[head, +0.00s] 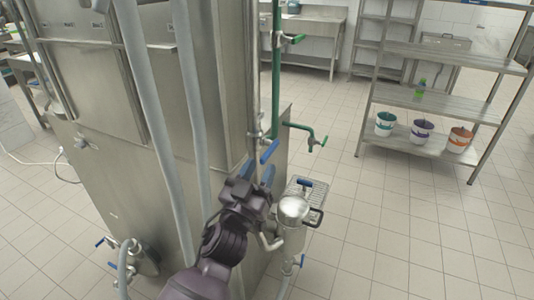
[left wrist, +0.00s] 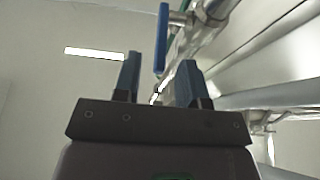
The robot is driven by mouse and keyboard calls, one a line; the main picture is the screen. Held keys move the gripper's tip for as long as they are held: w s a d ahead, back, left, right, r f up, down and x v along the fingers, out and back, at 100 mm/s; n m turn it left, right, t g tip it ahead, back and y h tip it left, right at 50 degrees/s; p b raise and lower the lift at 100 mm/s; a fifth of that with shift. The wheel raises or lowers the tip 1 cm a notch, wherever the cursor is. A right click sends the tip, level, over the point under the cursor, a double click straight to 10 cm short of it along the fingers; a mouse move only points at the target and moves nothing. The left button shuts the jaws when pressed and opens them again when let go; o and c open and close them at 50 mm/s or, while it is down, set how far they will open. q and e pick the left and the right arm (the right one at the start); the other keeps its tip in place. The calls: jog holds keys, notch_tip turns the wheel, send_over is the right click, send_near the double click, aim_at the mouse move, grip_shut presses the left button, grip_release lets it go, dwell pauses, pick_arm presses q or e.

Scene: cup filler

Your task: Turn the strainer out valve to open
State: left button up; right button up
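A blue valve lever (head: 270,152) sits on the steel piping just beyond my left gripper (head: 262,178). In the left wrist view a blue lever (left wrist: 161,38) hangs upright, its lower end showing in the gap between the two fingertips. My left gripper (left wrist: 160,72) is open and empty; I cannot tell whether the lever is truly between the fingers or still ahead of them. No label marks which is the strainer out valve. My right gripper is not in view.
A large steel machine (head: 100,190) with hoses fills the left. Green-handled taps (head: 310,138) stick out behind the piping. A shelf (head: 440,105) with several buckets stands at the back right. The tiled floor (head: 420,230) at right is clear.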

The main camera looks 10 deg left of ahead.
aim_at(270, 151)
pick_arm(q)
jog(key=shift+x, duration=2.25)
grip_shut()
